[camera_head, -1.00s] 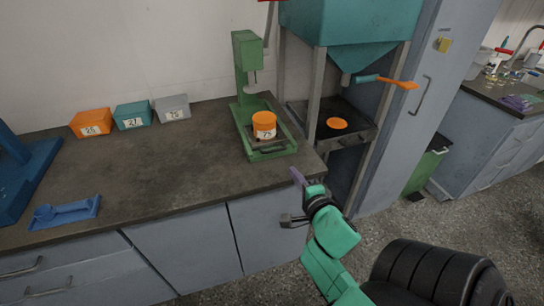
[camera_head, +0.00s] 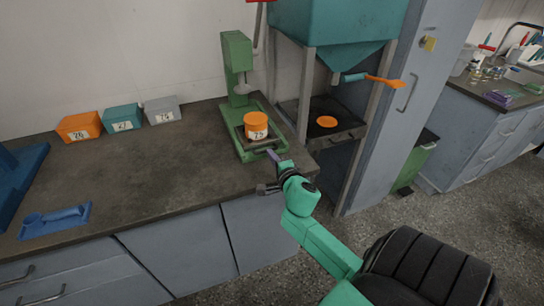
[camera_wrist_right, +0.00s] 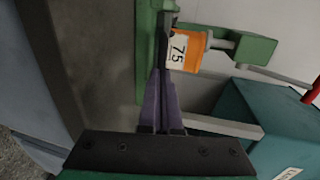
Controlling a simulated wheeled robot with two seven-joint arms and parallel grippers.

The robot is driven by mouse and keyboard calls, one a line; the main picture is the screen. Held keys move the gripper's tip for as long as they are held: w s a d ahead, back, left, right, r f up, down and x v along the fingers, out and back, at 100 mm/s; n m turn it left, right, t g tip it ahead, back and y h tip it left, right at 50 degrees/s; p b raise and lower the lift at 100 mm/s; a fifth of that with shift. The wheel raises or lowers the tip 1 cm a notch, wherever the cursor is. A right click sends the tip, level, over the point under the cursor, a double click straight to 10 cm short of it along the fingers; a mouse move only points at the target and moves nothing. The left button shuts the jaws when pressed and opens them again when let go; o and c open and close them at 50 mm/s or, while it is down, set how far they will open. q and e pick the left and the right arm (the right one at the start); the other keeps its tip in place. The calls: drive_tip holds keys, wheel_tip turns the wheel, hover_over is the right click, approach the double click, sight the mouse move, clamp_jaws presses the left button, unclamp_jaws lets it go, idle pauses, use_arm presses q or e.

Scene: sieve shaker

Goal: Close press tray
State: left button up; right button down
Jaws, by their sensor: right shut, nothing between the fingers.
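The green press (camera_head: 237,62) stands near the right end of the dark counter. An orange tub (camera_head: 256,126) with a label reading 75 sits on the tray (camera_head: 246,157) at the press's base, below and in front of the plunger. My right gripper (camera_head: 271,154) is shut and empty, its purple fingers at the front right of the tray. In the right wrist view, the shut fingers (camera_wrist_right: 163,90) point at the press, and the tub (camera_wrist_right: 190,52) shows just past their tips. I cannot tell whether they touch the tray. My left gripper is out of view.
Orange (camera_head: 79,127), teal (camera_head: 122,118) and grey (camera_head: 163,110) labelled boxes stand along the wall. A blue holder (camera_head: 55,221) lies at the counter's front left. A teal hopper frame (camera_head: 340,30) stands right of the press. The counter's middle is clear.

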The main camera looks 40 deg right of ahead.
drive_tip(key=shift+w+d, duration=0.2)
drive_tip(key=shift+w, duration=0.3)
drive_tip(key=b+x, duration=0.1)
drive_tip(key=x, duration=0.4)
drive_tip(key=r+b+x, duration=0.1)
drive_tip(key=b+x, duration=0.1)
drive_tip(key=x, duration=0.2)
drive_tip(key=r+b+x, duration=0.1)
drive_tip(key=b+x, duration=0.1)
drive_tip(key=x, duration=0.3)
drive_tip(key=shift+w+d+r, duration=0.15)
drive_tip(key=shift+w, duration=0.4)
drive_tip(key=shift+w+r, duration=0.15)
drive_tip(key=shift+d+r, duration=0.1)
drive_tip(key=shift+r, duration=0.3)
drive_tip(key=shift+r, duration=0.1)
